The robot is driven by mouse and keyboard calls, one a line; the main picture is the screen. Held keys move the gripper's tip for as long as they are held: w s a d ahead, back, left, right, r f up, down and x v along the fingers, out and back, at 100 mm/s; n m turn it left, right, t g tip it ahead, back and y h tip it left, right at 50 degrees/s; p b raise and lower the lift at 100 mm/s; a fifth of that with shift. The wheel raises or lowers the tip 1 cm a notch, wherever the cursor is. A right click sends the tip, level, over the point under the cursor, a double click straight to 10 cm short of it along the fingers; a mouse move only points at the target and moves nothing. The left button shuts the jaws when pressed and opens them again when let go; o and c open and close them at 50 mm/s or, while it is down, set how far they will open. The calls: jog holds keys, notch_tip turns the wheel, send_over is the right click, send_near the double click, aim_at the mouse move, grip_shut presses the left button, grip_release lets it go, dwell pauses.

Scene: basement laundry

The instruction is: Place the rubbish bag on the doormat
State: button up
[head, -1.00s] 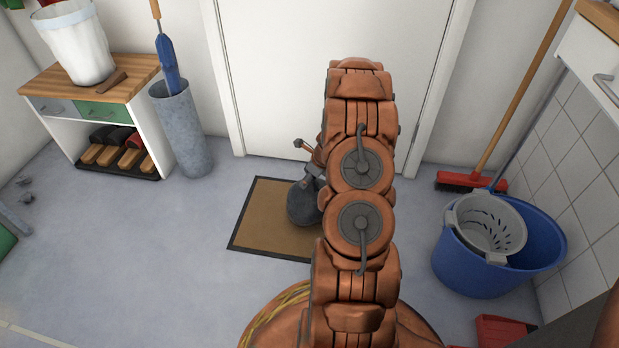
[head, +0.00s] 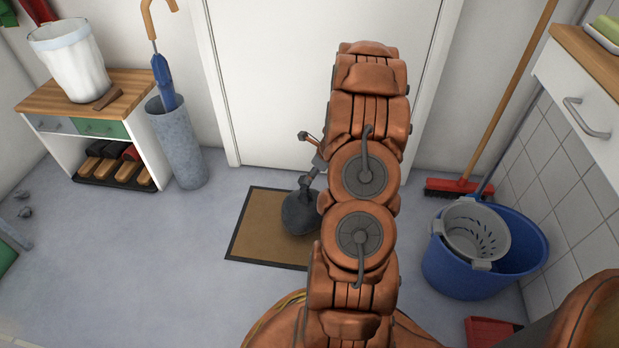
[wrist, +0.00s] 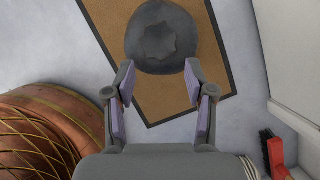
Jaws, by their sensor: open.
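The dark grey rubbish bag (head: 299,213) rests on the brown doormat (head: 262,230) in front of the door; my arm hides part of both in the head view. In the wrist view the round bag (wrist: 162,38) lies on the doormat (wrist: 207,80), inside its dark border. My gripper (wrist: 160,84) is open and empty, its two fingers spread on the near side of the bag with a gap between them and it. In the head view my gripper (head: 312,150) shows only partly beside my arm.
A bin (head: 72,62) stands on a shoe bench (head: 95,97) at left, next to an umbrella stand (head: 177,145). A blue bucket (head: 470,270), a red broom (head: 460,187) and a red dustpan (head: 492,332) are at right.

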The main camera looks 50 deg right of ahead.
jog(key=a+r+n+g+y, duration=0.1)
jog(key=a+r+n, duration=0.6)
jog(key=a, duration=0.4)
jog(key=a+r+n+g+y, duration=0.1)
jog(key=a+r+n+y, duration=0.1)
jog(key=a+r+n, duration=0.75)
jog(key=s+a+r+n+g, duration=0.2)
jog(key=s+a+n, duration=0.1)
jog(key=s+a, duration=0.3)
jog(key=s+a+r+n+g, duration=0.1)
jog(key=s+a+r+n, duration=0.2)
jog(key=a, duration=0.6)
jog(key=s+a+r+n+g+h, duration=0.1)
jog(key=s+n+h, duration=0.1)
jog(key=s+n, duration=0.3)
jog(key=s+a+r+n+g+h, duration=0.1)
jog(key=s+n, duration=0.5)
jog(key=s, duration=0.7)
jog(key=shift+s+a+r+g+h, duration=0.3)
jog(key=shift+r+g+h, duration=0.2)
jog(key=shift+r, duration=0.2)
jog(key=shift+r, duration=0.1)
